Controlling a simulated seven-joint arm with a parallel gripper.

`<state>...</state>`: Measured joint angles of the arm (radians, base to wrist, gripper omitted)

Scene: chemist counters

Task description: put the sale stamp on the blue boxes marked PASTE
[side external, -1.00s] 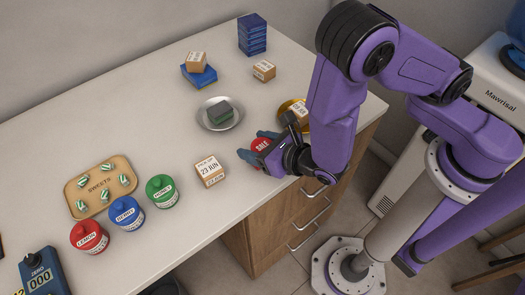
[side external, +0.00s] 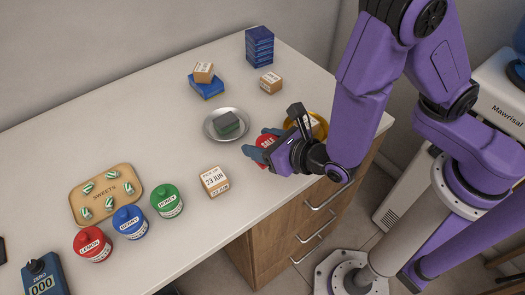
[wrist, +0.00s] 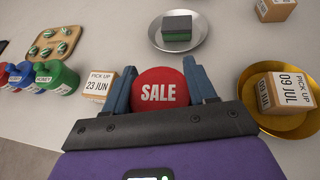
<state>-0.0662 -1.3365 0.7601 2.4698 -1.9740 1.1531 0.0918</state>
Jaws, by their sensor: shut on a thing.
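My gripper (side external: 262,147) is shut on the red sale stamp (wrist: 158,92), with a blue-grey finger on each side of its round SALE top. The stamp also shows, partly hidden, in the side view (side external: 265,142). I cannot tell whether its base clears the counter. A stack of dark blue boxes (side external: 259,47) stands at the back of the counter. Another blue box (side external: 208,88) lies left of it with a small brown box (side external: 204,72) on top. Their markings are too small to read. A dark-topped green pad (side external: 226,124) sits in a silver dish (side external: 208,133) beyond the gripper.
A pick-up box dated 23 JUN (side external: 214,182) stands left of the gripper. A gold dish (wrist: 285,125) holding a 09 JUL box (wrist: 286,92) is close on the right. Jars (side external: 128,221) and a sweets board (side external: 107,195) occupy the left. Counter between dish and blue boxes is clear.

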